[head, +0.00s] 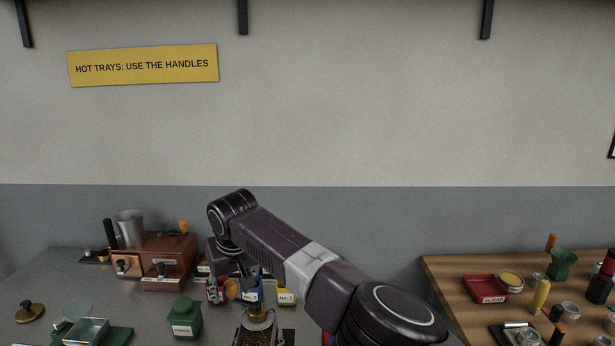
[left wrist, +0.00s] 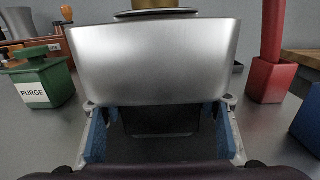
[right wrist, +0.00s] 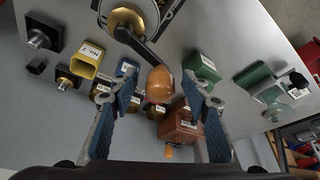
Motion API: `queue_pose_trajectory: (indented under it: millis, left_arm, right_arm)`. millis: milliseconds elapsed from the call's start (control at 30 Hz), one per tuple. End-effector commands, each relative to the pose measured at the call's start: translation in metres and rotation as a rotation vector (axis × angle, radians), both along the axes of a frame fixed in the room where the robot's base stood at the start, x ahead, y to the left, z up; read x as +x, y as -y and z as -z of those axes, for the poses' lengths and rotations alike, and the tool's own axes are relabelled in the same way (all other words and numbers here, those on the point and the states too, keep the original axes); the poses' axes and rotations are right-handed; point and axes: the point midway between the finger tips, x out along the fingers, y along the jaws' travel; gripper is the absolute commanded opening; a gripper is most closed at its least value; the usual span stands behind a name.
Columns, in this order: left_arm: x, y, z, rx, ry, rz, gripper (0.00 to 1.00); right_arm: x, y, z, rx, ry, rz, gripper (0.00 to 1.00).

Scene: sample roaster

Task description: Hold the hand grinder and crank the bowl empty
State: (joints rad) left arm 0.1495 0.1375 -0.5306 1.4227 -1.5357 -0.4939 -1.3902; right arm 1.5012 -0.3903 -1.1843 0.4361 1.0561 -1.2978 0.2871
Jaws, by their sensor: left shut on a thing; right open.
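The hand grinder fills the middle of the left wrist view as a silver body (left wrist: 155,60), upright. My left gripper (left wrist: 157,108) is shut on it, a blue-padded finger at each side. In the right wrist view, the grinder's round top (right wrist: 124,20) shows at the upper edge, with a dark crank arm (right wrist: 143,50) ending in an orange-brown knob (right wrist: 160,84). My right gripper (right wrist: 160,78) is open, its blue fingers either side of the knob with gaps visible. In the head view the grinder top (head: 258,319) shows below my right arm.
The green PURGE box (head: 184,318) stands left of the grinder. A copper-coloured roaster (head: 168,262) stands farther back left. Several small labelled boxes crowd behind the knob, including a yellow one (right wrist: 88,62). A wooden bench (head: 455,275) at right holds a red SCRAP tray (head: 485,288).

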Motion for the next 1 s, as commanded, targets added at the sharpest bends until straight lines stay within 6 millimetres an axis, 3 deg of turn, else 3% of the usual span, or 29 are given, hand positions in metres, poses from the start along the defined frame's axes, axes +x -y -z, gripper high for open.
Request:
queue_pose_trajectory:
  millis: [200,233,400,767,1000]
  left_arm:
    - [0.001,0.0,-0.002,0.0,0.004,-0.001,0.23]
    - [0.001,0.0,-0.002,0.0,0.004,-0.001,0.57]
    - [0.001,0.0,-0.002,0.0,0.003,-0.001,0.76]
    - [-0.003,0.0,0.0,0.0,0.0,0.0,0.76]
    - [-0.042,-0.001,0.002,0.0,-0.002,0.001,0.76]
  right_arm:
    - [0.0,0.0,0.0,0.0,0.0,0.0,0.43]
    - [0.0,0.0,0.0,0.0,0.0,0.0,0.43]
    - [0.0,0.0,0.0,0.0,0.0,0.0,0.43]
    - [0.0,0.0,0.0,0.0,0.0,0.0,0.43]
    - [0.0,0.0,0.0,0.0,0.0,0.0,0.43]
